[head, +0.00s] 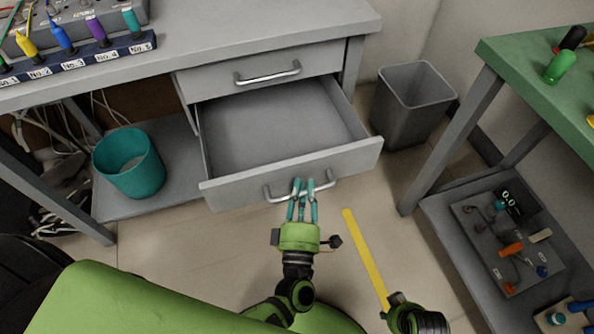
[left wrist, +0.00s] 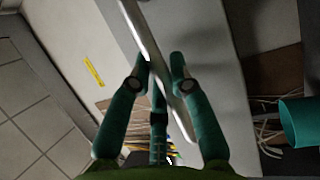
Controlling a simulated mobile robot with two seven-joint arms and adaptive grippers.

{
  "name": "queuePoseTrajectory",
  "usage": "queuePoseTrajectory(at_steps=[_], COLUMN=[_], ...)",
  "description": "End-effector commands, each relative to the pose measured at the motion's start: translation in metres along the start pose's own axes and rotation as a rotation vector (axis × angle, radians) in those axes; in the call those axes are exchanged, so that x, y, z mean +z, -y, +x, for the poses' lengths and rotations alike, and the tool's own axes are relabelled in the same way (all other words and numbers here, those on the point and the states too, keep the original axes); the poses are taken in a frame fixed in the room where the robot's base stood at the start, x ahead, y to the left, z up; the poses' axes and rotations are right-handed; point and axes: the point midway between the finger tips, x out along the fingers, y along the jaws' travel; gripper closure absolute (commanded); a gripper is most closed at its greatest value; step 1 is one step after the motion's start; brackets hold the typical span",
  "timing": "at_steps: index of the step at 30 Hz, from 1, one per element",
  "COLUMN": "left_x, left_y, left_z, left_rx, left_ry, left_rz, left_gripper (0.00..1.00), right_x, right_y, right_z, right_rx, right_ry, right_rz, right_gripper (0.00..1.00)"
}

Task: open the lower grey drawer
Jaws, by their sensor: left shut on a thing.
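The lower grey drawer (head: 292,175) is pulled well out from under the grey desk, and its inside looks empty. Its metal bar handle (head: 273,193) is on the front panel. My left gripper (head: 303,184) is shut on this handle, with its teal fingers around the bar. In the left wrist view the handle bar (left wrist: 147,40) runs between the fingers (left wrist: 162,75). My right gripper (head: 394,300) is at the bottom right, partly cut off, close to the lower end of a yellow strip (head: 366,255); its fingers are not clear.
The upper drawer (head: 220,82) above is shut. A grey bin (head: 410,105) stands right of the open drawer. A teal bin (head: 130,165) is on the shelf at left. A green-topped table (head: 520,55) stands at right. Floor shows in front of the drawer.

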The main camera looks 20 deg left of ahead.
Motion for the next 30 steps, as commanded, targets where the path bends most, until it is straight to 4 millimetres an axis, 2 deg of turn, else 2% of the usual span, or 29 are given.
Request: queuePoseTrajectory(at_steps=[3,7,20,21,22,30], left_x=[0.006,0.01,0.011,0.011,0.011,0.011], left_y=[-0.003,-0.005,-0.006,-0.006,-0.006,-0.006], left_z=[-0.016,-0.025,-0.028,-0.028,-0.028,-0.028], left_rx=[-0.003,-0.001,0.0,0.0,0.0,0.0], left_ry=[0.001,0.001,0.0,-0.001,-0.001,-0.001], left_rz=[0.002,0.002,0.002,0.002,0.002,0.0], left_gripper=[1.0,1.0,1.0,0.67,0.55,0.54], right_x=[0.002,0.003,0.003,0.003,0.003,0.003], right_y=[0.0,0.001,0.001,0.001,0.001,0.001], right_z=[0.002,0.004,0.004,0.004,0.004,0.004], right_rx=[-0.001,-0.001,-0.001,-0.001,-0.001,-0.001], right_ry=[0.003,0.005,0.004,0.004,0.004,0.004], right_rz=[0.0,0.0,-0.001,-0.001,-0.001,0.0], right_gripper=[0.6,0.6,0.6,0.6,0.6,0.6])
